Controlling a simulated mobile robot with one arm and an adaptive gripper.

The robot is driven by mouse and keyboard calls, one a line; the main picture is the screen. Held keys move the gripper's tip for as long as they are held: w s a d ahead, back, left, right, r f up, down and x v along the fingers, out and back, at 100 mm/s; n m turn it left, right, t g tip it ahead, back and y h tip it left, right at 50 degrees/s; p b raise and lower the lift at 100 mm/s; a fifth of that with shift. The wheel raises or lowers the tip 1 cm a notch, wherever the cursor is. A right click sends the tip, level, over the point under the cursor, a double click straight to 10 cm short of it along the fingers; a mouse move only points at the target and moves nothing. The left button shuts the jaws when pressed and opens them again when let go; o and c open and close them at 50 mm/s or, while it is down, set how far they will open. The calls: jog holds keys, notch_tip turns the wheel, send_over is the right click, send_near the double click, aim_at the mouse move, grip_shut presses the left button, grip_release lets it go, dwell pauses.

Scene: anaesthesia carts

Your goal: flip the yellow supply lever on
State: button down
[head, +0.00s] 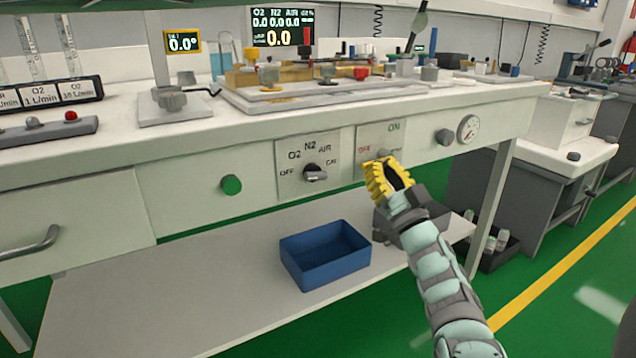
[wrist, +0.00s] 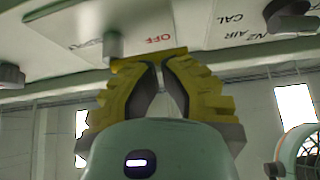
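The lever panel (head: 372,133) is on the bench front, with a green ON at the upper right and a red OFF at the left. My gripper (head: 384,166) is at the lower part of this panel, its yellow ribbed fingers covering the middle. In the wrist view, turned over, my gripper (wrist: 159,66) has its fingertips together just below the OFF label. A grey round stub (wrist: 113,46) stands out from the panel beside the fingertips.
A selector dial (head: 315,173) is left of the panel. A dark knob (head: 445,137) and a pressure gauge (head: 468,129) are to the right. A blue bin (head: 325,255) stands on the lower shelf (head: 180,300). The display (head: 282,26) on the bench reads zeros.

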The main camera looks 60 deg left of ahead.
aim_at(387, 151)
jog(key=shift+r+m+t+p, duration=0.25)
jog(key=shift+m+t+p, duration=0.35)
jog(key=shift+m+p, duration=0.3)
notch_tip(387, 151, up, 2)
jog(key=m+t+h+p, duration=0.1)
jog(key=m+t+p, duration=0.1)
jog(key=m+p, duration=0.1)
jog(key=m+t+h+p, duration=0.1)
jog(key=m+t+p, duration=0.1)
jog(key=p, duration=0.3)
jog(key=shift+w+d+r+m+p, duration=0.1)
jog(key=shift+w+r+m+p, duration=0.05)
jog(key=shift+m+p, duration=0.2)
jog(key=w+m+t+h+p, duration=0.1)
jog(key=m+h+p, duration=0.1)
jog(key=m+p, duration=0.2)
jog(key=w+r+m+t+h+p, duration=0.1)
jog(key=m+h+p, duration=0.2)
jog(key=m+p, duration=0.2)
jog(key=r+m+t+h+p, duration=0.1)
jog(key=m+h+p, duration=0.1)
jog(key=m+p, duration=0.3)
jog(key=shift+w+t+p, duration=0.3)
jog(key=shift+w+p, duration=0.1)
jog(key=shift+s, duration=0.1)
